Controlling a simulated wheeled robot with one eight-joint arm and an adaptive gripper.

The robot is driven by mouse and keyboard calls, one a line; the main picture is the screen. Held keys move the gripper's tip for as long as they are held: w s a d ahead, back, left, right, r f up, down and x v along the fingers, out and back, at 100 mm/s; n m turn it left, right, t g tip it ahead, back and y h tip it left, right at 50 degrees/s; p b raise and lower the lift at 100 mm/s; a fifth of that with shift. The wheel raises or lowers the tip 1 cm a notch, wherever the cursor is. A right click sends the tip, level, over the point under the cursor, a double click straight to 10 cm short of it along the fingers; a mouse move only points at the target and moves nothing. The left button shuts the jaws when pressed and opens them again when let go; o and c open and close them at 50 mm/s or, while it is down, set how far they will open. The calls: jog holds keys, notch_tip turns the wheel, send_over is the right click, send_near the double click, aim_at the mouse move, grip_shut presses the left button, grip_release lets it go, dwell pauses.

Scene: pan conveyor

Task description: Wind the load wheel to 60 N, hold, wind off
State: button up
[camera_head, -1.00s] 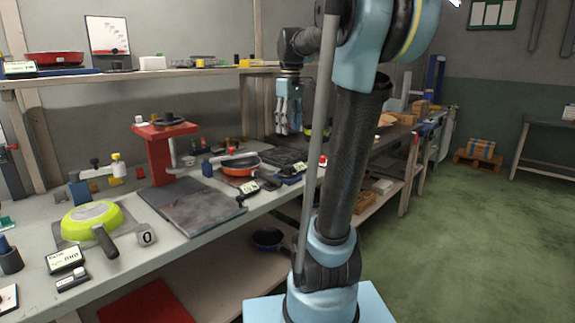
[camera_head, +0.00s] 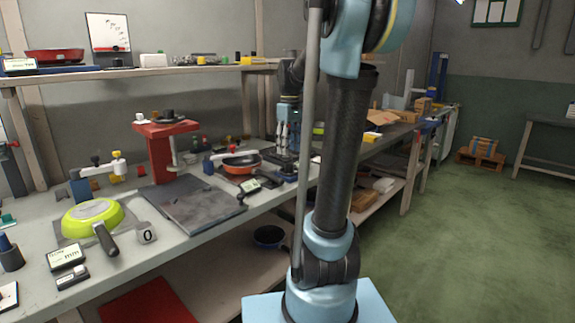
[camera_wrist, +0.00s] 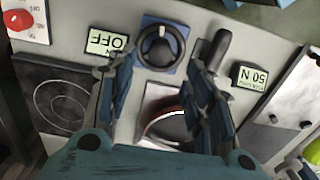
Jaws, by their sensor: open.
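In the wrist view a black round wheel (camera_wrist: 158,46) with a pale pointer sits on a blue base; it looks like the load wheel. My gripper (camera_wrist: 160,68) is open and empty, its blue fingers apart on either side of the wheel in the picture; I see no contact. My gripper (camera_head: 284,150) hangs low over the bench's right part in the head view. A display (camera_wrist: 107,43) left of the wheel reads OFF upside down. Another display (camera_wrist: 250,77) at right appears to read 50 N upside down. The wheel is hard to make out in the head view.
An orange pan (camera_head: 240,166) lies near my gripper; its dark handle (camera_wrist: 218,48) shows beside the wheel. A red stand (camera_head: 160,150), a dark plate (camera_head: 190,203) and a green pan (camera_head: 92,217) occupy the bench to the left. A shelf (camera_head: 190,68) runs above.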

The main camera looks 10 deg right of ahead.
aim_at(289, 164)
jog(key=shift+f, duration=3.35)
jog(key=shift+c, duration=0.6)
jog(key=c, duration=1)
